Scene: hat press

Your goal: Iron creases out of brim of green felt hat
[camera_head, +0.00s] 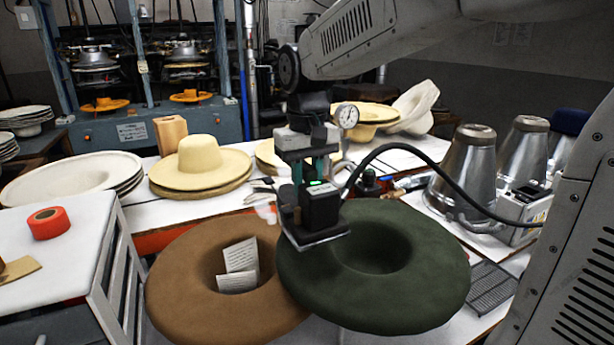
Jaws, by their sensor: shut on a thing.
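The green felt hat (420,290) lies with its hollow crown facing up and its wide brim around it, at the lower right of centre. Its left edge overlaps a brown felt hat (185,285). My gripper (314,172) points down and is shut on a small black iron (320,207) with a flat metal plate underneath. The iron is at the upper left part of the green brim. Its plate appears to rest on the felt, but contact is hard to tell. The iron and gripper hide part of the brim. No distinct creases can be made out.
Paper slips (240,262) lie in the brown hat. Cream hats (200,165) are stacked behind. A black cable (440,155) arches from the iron over the table to the right. Metal cones (470,165) and a black grate (490,287) stand right. Red tape (48,223) lies left.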

